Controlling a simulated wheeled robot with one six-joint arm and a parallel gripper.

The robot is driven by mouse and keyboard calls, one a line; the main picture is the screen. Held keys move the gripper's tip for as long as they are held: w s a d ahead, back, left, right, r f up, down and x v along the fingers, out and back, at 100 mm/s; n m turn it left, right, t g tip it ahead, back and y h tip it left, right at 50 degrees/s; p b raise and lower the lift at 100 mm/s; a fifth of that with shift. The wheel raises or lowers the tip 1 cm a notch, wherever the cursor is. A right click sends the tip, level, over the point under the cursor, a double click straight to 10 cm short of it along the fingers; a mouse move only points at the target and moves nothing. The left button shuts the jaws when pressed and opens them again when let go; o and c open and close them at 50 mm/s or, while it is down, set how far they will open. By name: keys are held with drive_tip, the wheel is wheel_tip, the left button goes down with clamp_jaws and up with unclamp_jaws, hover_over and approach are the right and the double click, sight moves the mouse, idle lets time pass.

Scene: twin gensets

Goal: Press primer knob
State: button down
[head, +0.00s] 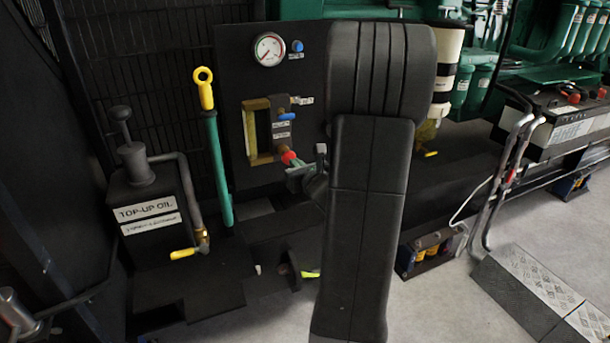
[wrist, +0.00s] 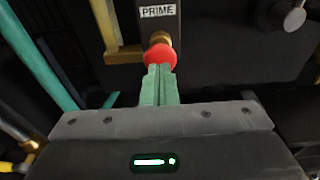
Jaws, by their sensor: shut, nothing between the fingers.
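The primer knob is a red round knob on a brass stem (head: 288,157), low on the black gauge panel. In the wrist view the red knob (wrist: 160,57) sits just below a PRIME label (wrist: 158,11). My gripper (head: 296,168) has pale green fingers, closed together and empty. In the wrist view the gripper (wrist: 160,71) is lined up with the knob, its tips overlapping the knob's lower edge. I cannot tell whether the tips touch it. My arm hides part of the panel's right side in the head view.
The panel also carries a dial gauge (head: 268,49), a blue knob (head: 297,46), a blue-handled valve (head: 287,116) and a brass-framed sight glass (head: 250,132).

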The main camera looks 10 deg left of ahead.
sight(290, 156)
drive_tip(key=shift+x, duration=0.85)
drive_tip(key=x, duration=0.2)
drive_tip(key=shift+w+a+r+b, duration=0.15)
drive_tip(key=shift+w+r+b, duration=0.1)
drive_tip(key=shift+b, duration=0.1)
